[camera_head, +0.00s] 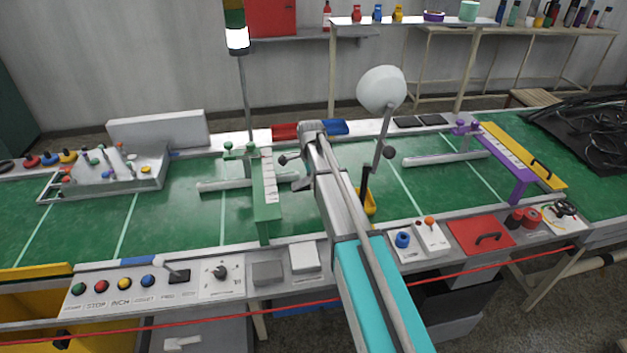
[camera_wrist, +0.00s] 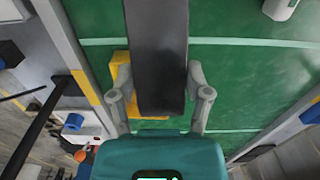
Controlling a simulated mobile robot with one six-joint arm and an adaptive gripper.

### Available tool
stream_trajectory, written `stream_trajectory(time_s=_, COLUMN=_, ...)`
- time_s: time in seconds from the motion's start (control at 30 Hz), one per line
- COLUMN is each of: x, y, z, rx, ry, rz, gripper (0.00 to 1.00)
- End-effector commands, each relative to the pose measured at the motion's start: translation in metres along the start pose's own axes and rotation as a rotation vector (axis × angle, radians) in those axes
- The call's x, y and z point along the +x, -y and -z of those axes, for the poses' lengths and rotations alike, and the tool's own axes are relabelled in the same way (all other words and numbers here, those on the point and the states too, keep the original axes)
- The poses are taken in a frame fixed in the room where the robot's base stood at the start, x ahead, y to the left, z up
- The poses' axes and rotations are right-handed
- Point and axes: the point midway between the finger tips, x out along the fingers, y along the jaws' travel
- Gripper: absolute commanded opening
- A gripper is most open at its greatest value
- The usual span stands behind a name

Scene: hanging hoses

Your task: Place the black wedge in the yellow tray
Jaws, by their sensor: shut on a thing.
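My gripper (camera_wrist: 160,93) is shut on the black wedge (camera_wrist: 160,55), with one finger on each side of it in the wrist view. The wedge is long and dark and runs up to the top edge of that view. The yellow tray (camera_wrist: 119,60) shows behind the wedge and the left finger, mostly covered by them. In the head view the yellow tray (camera_head: 370,205) is partly hidden by my arm, with a dark upright piece at it that I cannot identify for sure. Whether the wedge touches the tray cannot be told.
A green stand (camera_head: 266,205) is left of my arm on the green table. A purple stand (camera_head: 518,185) and a yellow board (camera_head: 540,172) are at right. A white dome on a post (camera_head: 382,90) rises near my arm. Control panels with buttons (camera_head: 123,284) line the front edge.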

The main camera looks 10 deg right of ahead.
Motion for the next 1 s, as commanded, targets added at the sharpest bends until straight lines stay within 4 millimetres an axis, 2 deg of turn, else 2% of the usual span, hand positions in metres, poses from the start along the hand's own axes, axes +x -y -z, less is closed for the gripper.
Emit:
stream_trajectory(time_s=0.17, x=-0.004, y=0.000, z=0.000, rx=0.000, ry=0.000, rz=0.000, gripper=0.11)
stream_trajectory(time_s=0.37, x=-0.021, y=0.000, z=0.000, rx=0.000, ry=0.000, rz=0.000, gripper=0.11)
stream_trajectory(time_s=1.0, x=-0.123, y=0.000, z=0.000, rx=0.000, ry=0.000, rz=0.000, gripper=0.11)
